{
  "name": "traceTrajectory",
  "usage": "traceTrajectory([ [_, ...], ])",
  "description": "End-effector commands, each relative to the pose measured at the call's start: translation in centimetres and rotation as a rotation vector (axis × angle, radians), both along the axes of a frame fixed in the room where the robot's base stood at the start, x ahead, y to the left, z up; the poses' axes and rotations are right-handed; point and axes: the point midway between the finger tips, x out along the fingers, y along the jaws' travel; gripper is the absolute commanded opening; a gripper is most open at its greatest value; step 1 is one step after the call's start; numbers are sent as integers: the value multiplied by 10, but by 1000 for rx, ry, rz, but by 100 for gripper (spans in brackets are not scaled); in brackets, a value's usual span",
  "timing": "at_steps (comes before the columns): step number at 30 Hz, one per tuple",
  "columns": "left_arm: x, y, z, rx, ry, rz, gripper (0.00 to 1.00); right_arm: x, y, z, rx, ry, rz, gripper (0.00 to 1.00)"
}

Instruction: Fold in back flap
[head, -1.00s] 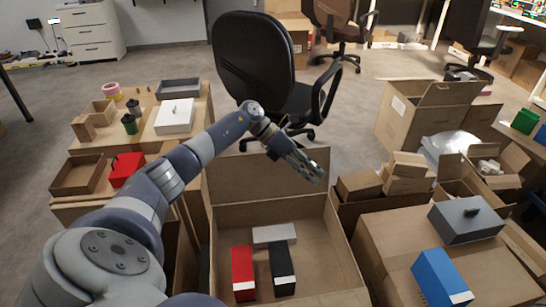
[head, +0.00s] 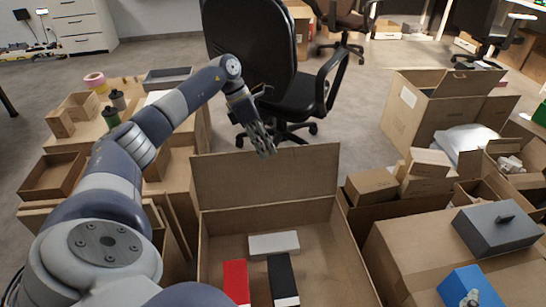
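An open carton (head: 348,252) stands in front of me. Its back flap (head: 265,184) stands up from the far edge, roughly upright. Inside lie a red box (head: 236,281), a black box (head: 282,278) with a white end, and a grey-white box (head: 273,244). My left gripper (head: 265,150) is at the top edge of the back flap, near its middle, pointing down. It holds nothing that I can see; its finger opening is too small to tell, and so is whether it touches the flap.
A black office chair (head: 255,50) stands just behind the flap. Cartons crowd the right, with a grey box (head: 497,229) and a blue box (head: 470,288) on one.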

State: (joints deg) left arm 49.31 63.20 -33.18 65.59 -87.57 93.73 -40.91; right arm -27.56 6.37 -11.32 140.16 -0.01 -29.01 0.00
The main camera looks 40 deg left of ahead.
Motion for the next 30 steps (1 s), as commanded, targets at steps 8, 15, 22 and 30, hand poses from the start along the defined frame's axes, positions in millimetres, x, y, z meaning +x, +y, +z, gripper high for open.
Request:
traceTrajectory([
  [8,6,-17,-37,-2,0,-1,24,4,8,45,60,-232,15,78],
  [15,9,-25,-51,-1,-2,0,24,1,10,67,87,-338,21,78],
  [22,9,-26,-52,-1,-2,0,24,0,10,71,92,-354,22,78],
  [30,9,-26,-52,-1,-2,0,0,0,10,71,92,-353,22,78],
])
